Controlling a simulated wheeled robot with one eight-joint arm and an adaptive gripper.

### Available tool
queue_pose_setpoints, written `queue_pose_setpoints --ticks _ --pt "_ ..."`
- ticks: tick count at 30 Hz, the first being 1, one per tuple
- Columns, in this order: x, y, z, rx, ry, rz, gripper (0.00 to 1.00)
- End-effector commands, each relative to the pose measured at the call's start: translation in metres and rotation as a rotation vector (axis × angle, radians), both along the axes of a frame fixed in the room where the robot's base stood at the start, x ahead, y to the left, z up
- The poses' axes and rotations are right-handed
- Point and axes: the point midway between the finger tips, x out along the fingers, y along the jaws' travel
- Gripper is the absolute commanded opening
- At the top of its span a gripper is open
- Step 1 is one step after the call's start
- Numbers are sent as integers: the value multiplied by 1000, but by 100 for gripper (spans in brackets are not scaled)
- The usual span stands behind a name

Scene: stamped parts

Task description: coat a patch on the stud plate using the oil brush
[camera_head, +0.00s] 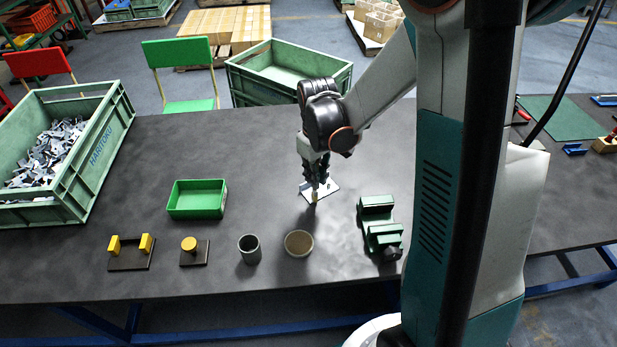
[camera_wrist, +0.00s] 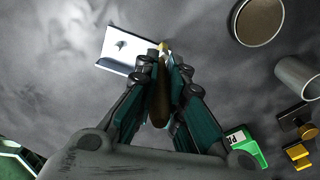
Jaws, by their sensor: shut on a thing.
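The brush's brown handle (camera_wrist: 159,100) shows between the fingers in the wrist view (camera_wrist: 160,88). Its pale tip (camera_wrist: 164,47) points down at the plate's edge there; I cannot tell whether it touches. The round dish (camera_head: 299,243) with a brownish surface stands in front of the plate, and also shows in the wrist view (camera_wrist: 258,18).
A grey cup (camera_head: 249,250) stands left of the dish. A yellow-topped block (camera_head: 189,246), a two-post yellow stand (camera_head: 131,254) and a green tray (camera_head: 196,199) are further left. A green vise (camera_head: 380,230) stands to the right. A crate of metal parts (camera_head: 112,110) is at far left.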

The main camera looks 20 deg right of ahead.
Motion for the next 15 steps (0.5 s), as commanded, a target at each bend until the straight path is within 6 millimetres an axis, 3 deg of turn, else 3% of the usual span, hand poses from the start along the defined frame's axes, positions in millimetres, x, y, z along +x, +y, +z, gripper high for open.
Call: queue_pose_setpoints --ticks 15 --pt "1 -28 -1 0 0 -1 0"
